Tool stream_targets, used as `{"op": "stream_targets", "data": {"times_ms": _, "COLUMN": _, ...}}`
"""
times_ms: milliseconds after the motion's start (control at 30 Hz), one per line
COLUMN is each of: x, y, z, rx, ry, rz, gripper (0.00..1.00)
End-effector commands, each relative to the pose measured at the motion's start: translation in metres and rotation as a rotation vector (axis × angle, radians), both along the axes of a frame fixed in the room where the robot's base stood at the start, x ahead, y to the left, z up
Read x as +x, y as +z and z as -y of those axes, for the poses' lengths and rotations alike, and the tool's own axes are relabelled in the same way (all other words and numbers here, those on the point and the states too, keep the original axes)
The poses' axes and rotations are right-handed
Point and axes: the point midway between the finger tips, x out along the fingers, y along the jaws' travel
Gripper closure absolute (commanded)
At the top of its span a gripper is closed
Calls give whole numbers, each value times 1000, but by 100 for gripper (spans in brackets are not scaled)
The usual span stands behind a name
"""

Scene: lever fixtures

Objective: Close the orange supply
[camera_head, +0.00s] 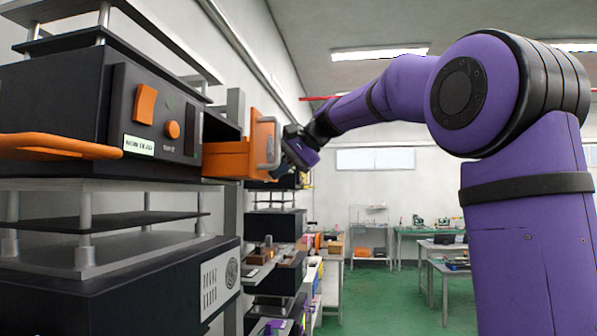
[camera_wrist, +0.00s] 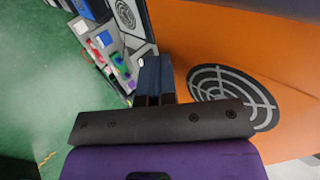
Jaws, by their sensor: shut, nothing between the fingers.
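Which orange part is the supply is not labelled legibly. My gripper (camera_head: 287,166) is just right of the box's handle end; I cannot tell whether it touches. In the wrist view my gripper's dark blue fingers (camera_wrist: 152,72) are shut with nothing between them. An orange panel (camera_wrist: 215,35) with a dark round grille (camera_wrist: 232,95) lies to their right.
The cabinet front has an orange lever (camera_head: 60,147), a square orange part (camera_head: 145,104) and a round orange knob (camera_head: 173,130). A dark lower unit (camera_head: 120,285) stands beneath. Green floor (camera_head: 375,300) is open beyond, with tables farther back.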

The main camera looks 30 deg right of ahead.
Motion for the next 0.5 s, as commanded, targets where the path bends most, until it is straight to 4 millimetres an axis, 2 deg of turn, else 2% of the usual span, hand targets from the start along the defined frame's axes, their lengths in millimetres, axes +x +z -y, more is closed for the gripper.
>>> {"op": "stream_targets", "data": {"times_ms": 33, "x": 10, "y": -1, "z": -13, "rx": 1, "ry": 7, "rz": -1, "gripper": 100}}
{"op": "stream_targets", "data": {"times_ms": 200, "x": 37, "y": -1, "z": -44, "rx": 0, "ry": 5, "rz": 0, "gripper": 100}}
{"op": "stream_targets", "data": {"times_ms": 333, "x": 53, "y": -1, "z": -63, "rx": 1, "ry": 4, "rz": -1, "gripper": 100}}
{"op": "stream_targets", "data": {"times_ms": 500, "x": 66, "y": -1, "z": -78, "rx": 1, "ry": 3, "rz": -1, "gripper": 100}}
